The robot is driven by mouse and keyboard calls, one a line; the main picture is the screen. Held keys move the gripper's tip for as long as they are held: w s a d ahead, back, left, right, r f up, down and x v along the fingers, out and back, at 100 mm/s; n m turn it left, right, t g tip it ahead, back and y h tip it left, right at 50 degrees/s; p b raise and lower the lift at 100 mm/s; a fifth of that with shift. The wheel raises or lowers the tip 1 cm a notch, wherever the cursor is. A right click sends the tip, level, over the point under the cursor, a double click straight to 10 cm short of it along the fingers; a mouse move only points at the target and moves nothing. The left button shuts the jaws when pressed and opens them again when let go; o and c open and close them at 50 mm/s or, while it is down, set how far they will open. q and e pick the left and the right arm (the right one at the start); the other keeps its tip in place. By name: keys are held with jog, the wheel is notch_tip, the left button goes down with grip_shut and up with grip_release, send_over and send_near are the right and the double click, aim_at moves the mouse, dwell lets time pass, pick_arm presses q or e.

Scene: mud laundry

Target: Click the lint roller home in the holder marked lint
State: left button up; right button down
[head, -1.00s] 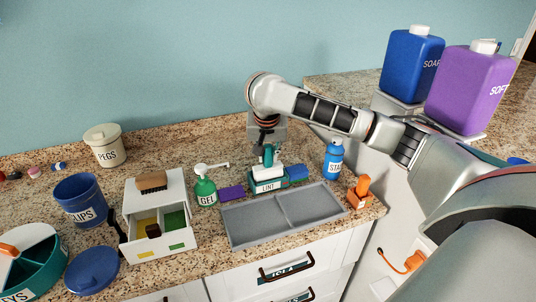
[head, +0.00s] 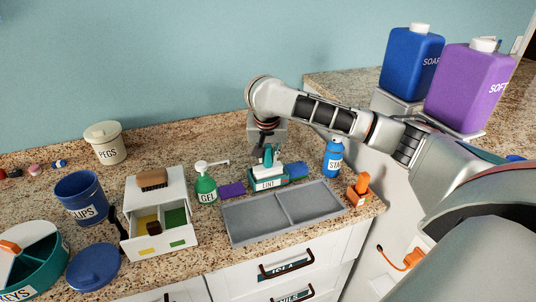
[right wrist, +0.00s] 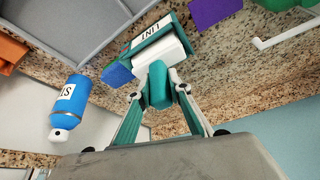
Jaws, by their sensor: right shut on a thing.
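The lint roller has a white roller head (right wrist: 160,60) and a teal handle (right wrist: 157,86). My right gripper (right wrist: 166,88) is shut on the handle, and the head lies beyond the fingertips at the holder. The teal holder marked LINT (head: 268,186) stands on the counter behind the grey tray; its label also shows in the right wrist view (right wrist: 150,36). In the head view my right gripper (head: 268,157) is directly above the holder and partly hides the roller. I cannot tell whether the roller is fully seated. My left gripper is not in view.
A blue block (head: 295,170) and a purple block (head: 231,190) flank the holder. The green gel bottle (head: 205,188) stands to the left, the blue spray bottle (head: 333,158) to the right. The divided grey tray (head: 284,213) is empty in front.

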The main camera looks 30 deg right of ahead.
jog(key=shift+f, duration=0.3)
jog(key=c, duration=1.8)
grip_release()
jog(key=shift+r, duration=0.1)
jog(key=v, duration=1.2)
